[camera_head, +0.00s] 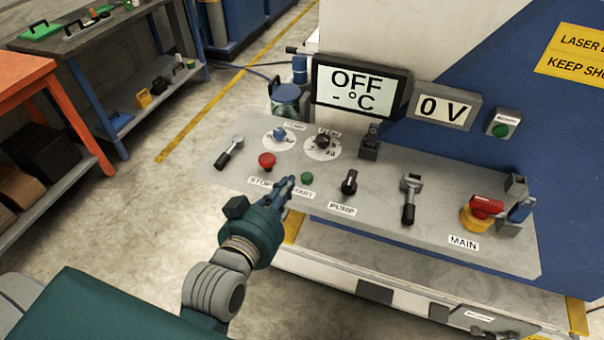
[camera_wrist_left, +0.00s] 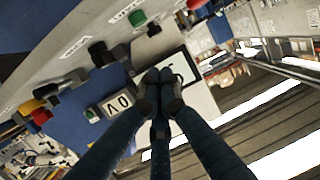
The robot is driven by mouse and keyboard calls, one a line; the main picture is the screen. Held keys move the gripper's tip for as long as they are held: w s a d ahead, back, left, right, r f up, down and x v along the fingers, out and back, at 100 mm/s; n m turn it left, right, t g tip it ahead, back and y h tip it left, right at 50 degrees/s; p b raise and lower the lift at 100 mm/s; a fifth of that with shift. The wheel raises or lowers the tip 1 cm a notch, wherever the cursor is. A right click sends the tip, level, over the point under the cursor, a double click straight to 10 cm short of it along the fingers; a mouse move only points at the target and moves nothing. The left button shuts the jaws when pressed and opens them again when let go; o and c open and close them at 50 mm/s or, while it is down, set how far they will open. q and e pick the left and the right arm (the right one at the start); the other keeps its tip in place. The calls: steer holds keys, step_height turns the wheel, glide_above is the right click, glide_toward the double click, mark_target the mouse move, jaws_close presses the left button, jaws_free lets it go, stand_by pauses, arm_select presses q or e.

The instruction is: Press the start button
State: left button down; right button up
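The start button (camera_head: 307,178) is a small green round button on the grey sloped control panel (camera_head: 385,205). Its label is partly covered by my left gripper. The green button (camera_wrist_left: 138,18) also shows at the top of the left wrist view. My left gripper (camera_head: 287,184) is just left of and in front of the button, apart from it as far as I can tell. Its fingertips (camera_wrist_left: 160,88) are drawn together with nothing seen between them. My right gripper is in neither view.
A red stop button (camera_head: 267,160) is close behind the gripper. The black pump knob (camera_head: 349,182), a lever (camera_head: 410,198) and the red-and-yellow main switch (camera_head: 482,212) lie to the right. The display (camera_head: 359,88) reads OFF; the small meter (camera_head: 444,106) reads 0 V.

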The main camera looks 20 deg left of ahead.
arm_select(q)
steer(key=p, duration=0.2)
glide_above(307, 178)
steer(key=s, duration=0.1)
steer(key=shift+s+a+f, duration=0.1)
steer(key=shift+a+f, duration=0.1)
steer(key=shift+f, duration=0.4)
steer(key=shift+s+a+f, duration=0.1)
steer(key=shift+a+f, duration=0.05)
steer(key=shift+f, duration=0.4)
step_height(307, 178, down, 3)
steer(key=shift+r, duration=0.1)
steer(key=shift+s+f, duration=0.1)
steer(key=shift+f, duration=0.6)
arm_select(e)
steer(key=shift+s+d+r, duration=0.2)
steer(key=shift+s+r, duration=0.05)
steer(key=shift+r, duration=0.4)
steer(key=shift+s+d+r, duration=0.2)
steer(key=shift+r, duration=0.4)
arm_select(q)
steer(key=shift+f, duration=0.15)
